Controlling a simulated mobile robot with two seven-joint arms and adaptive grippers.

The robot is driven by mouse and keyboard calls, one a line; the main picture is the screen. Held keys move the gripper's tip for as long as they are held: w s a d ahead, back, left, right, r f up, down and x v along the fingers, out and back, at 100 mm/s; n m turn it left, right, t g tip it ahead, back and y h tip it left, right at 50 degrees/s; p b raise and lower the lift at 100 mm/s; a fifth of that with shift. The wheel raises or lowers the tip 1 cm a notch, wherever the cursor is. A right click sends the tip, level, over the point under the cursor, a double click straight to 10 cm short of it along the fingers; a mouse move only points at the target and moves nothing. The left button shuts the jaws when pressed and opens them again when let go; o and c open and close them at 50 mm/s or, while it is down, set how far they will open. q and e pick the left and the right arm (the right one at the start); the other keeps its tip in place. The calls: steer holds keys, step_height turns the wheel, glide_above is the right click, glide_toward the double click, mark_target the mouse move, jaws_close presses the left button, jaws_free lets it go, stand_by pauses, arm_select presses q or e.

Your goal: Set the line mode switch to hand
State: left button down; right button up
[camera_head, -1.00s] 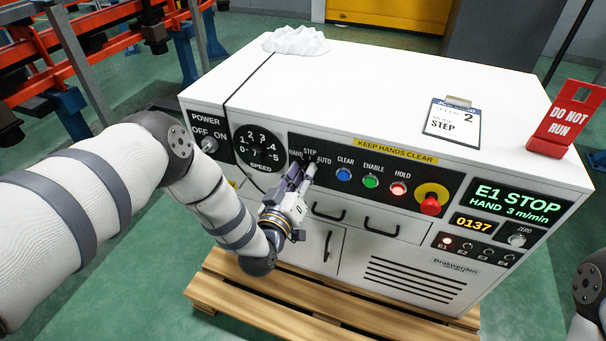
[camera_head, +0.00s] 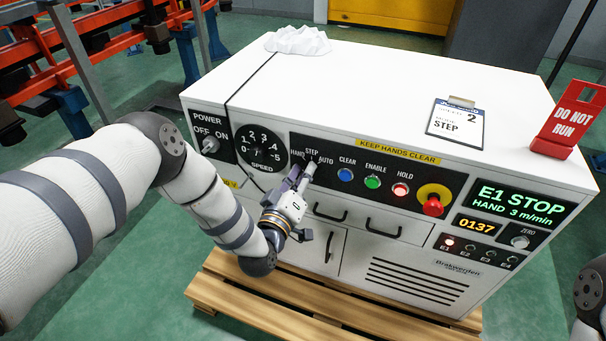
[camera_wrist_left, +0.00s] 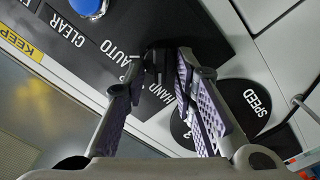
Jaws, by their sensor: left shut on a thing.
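The line mode switch sits on the black panel on the cabinet front, under the labels HAND, STEP and AUTO. My left gripper (camera_head: 303,174) is at it in the head view and covers most of it. In the left wrist view the dark switch knob (camera_wrist_left: 154,62) is between the two fingertips of my left gripper (camera_wrist_left: 160,76), which is shut on it. Which label the knob points to is hard to tell. The green display (camera_head: 516,202) reads "E1 STOP, HAND 3 m/min". My right gripper is out of view.
The speed dial (camera_head: 260,147) and power switch (camera_head: 210,145) are left of the mode switch. Blue (camera_head: 345,175), green (camera_head: 372,182) and lit hold (camera_head: 400,190) buttons, then a red emergency button (camera_head: 432,206), are to its right. Drawer handles (camera_head: 328,214) are below.

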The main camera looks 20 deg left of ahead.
arm_select(q)
steer(key=c, duration=1.4)
jaws_free()
steer(key=s, duration=1.2)
steer(key=shift+a, duration=0.2)
